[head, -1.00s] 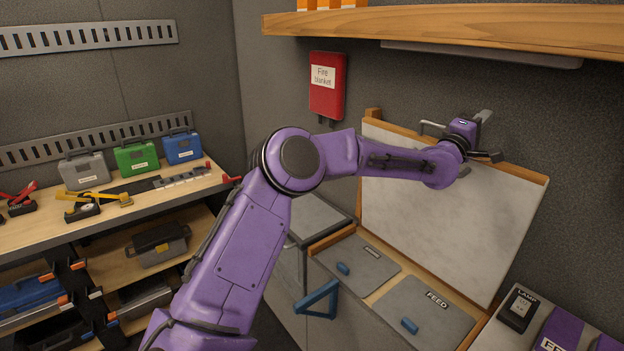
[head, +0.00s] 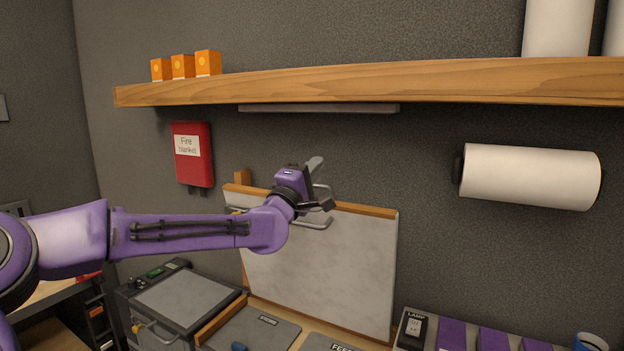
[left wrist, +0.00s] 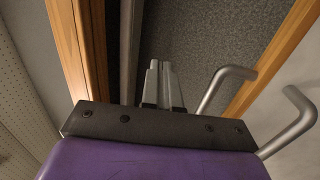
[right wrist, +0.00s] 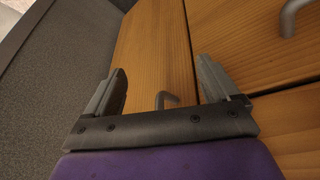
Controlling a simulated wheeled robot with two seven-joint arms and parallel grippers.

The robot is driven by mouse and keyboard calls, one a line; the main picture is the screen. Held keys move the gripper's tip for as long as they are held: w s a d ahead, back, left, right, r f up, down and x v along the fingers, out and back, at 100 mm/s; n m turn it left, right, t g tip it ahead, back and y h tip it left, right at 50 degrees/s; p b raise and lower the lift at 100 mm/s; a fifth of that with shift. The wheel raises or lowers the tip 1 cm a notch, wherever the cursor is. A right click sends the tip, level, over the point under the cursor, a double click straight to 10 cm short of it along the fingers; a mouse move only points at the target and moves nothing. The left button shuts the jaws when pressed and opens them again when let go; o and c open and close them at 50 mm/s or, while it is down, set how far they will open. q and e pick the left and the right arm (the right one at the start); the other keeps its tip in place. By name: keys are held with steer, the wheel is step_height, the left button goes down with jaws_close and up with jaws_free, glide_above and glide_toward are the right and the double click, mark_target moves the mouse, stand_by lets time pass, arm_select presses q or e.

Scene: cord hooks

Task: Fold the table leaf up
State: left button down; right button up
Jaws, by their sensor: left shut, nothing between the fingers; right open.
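The table leaf (head: 320,275) is a pale panel with wooden edging. It stands nearly upright against the dark wall, above the bench, leaning a little. Metal bar handles (head: 314,223) show along its top edge. My left gripper (head: 316,163) is at that top edge, close to the handles. In the left wrist view my shut fingers (left wrist: 163,85) hold nothing. The bent handles (left wrist: 222,88) are to their right, apart from the fingertips. My right gripper (right wrist: 165,85) is open and empty, facing wooden fronts (right wrist: 150,50) with metal handles. It is not in the head view.
A wooden shelf (head: 400,85) runs above the leaf, with orange boxes (head: 182,67) on it. A red fire blanket case (head: 192,155) hangs to the left. A paper roll (head: 530,177) hangs to the right. A lamp switch (head: 412,328) and purple bins stand at lower right.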

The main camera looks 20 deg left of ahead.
arm_select(q)
steer(key=s+a+f, duration=0.2)
steer(key=s+f, duration=0.3)
steer(key=f, duration=0.2)
steer(key=s+a+f, duration=0.3)
steer(key=s+f, duration=0.2)
steer(key=f, duration=0.1)
steer(key=shift+n+y, duration=0.3)
steer(key=shift+y, duration=0.1)
steer(key=x, duration=0.9)
steer(key=p+x, duration=0.1)
steer(key=x, duration=0.3)
steer(key=shift+w+d+r, duration=0.3)
steer(key=shift+d+r, duration=0.05)
steer(key=shift+d, duration=0.1)
